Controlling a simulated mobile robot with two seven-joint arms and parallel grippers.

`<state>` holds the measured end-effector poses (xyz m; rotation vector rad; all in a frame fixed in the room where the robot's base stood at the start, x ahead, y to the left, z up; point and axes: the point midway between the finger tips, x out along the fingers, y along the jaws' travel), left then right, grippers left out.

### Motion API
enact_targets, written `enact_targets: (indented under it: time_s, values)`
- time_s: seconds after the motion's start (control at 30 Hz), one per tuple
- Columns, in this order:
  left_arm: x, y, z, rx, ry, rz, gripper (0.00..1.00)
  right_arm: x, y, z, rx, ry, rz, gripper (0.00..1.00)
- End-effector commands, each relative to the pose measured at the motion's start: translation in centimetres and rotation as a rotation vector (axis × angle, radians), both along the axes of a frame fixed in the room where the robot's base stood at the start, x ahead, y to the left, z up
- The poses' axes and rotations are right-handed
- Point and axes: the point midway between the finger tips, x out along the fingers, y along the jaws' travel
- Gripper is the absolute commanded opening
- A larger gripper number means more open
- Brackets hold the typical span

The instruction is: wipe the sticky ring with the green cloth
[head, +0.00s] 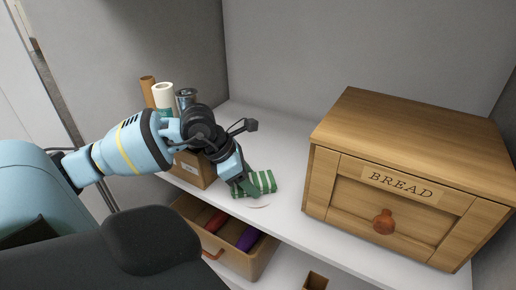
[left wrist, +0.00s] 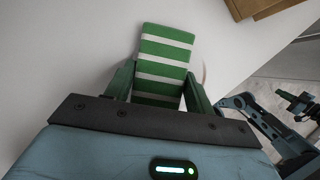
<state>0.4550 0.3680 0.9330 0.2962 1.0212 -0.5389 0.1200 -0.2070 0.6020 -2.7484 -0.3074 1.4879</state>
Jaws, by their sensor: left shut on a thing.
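The green-and-white striped cloth (head: 262,182) lies on the white shelf. My left gripper (head: 238,188) is shut on its near-left end, and the left wrist view shows the cloth (left wrist: 165,52) between the two green fingers (left wrist: 158,85). The sticky ring (head: 259,204) is a faint mark on the shelf by the cloth's near edge. Part of it seems to be hidden under the cloth. In the left wrist view a faint curved mark (left wrist: 204,74) shows just right of the cloth.
A wooden bread box (head: 335,190) stands to the right. Behind my left gripper is a wooden holder (head: 194,170) with rolls (head: 163,95). Below the shelf, an open drawer (head: 255,268) holds a red and a purple thing. Free shelf lies between cloth and bread box.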

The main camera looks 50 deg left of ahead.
Motion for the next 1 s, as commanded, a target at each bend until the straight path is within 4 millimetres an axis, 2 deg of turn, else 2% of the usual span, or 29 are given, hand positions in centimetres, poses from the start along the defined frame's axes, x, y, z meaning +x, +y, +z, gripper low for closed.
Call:
enact_targets:
  time_s: [0.03,0.33,0.8,1.0]
  values:
    - [0.6,2.4,0.4,0.041,0.003,0.052,0.36,0.0,0.0,0.0,0.000,-0.001,0.000,0.00]
    - [0.6,2.3,0.7,0.039,0.000,0.052,0.36,0.3,0.0,0.0,0.000,-0.004,0.000,0.00]
    - [1.5,-0.5,1.1,0.039,-0.009,0.051,0.36,0.2,0.0,-0.9,0.001,0.000,-0.001,0.00]
    - [1.5,-0.9,1.0,0.038,-0.006,0.051,0.36,0.0,0.1,-1.0,0.001,0.003,-0.001,0.00]
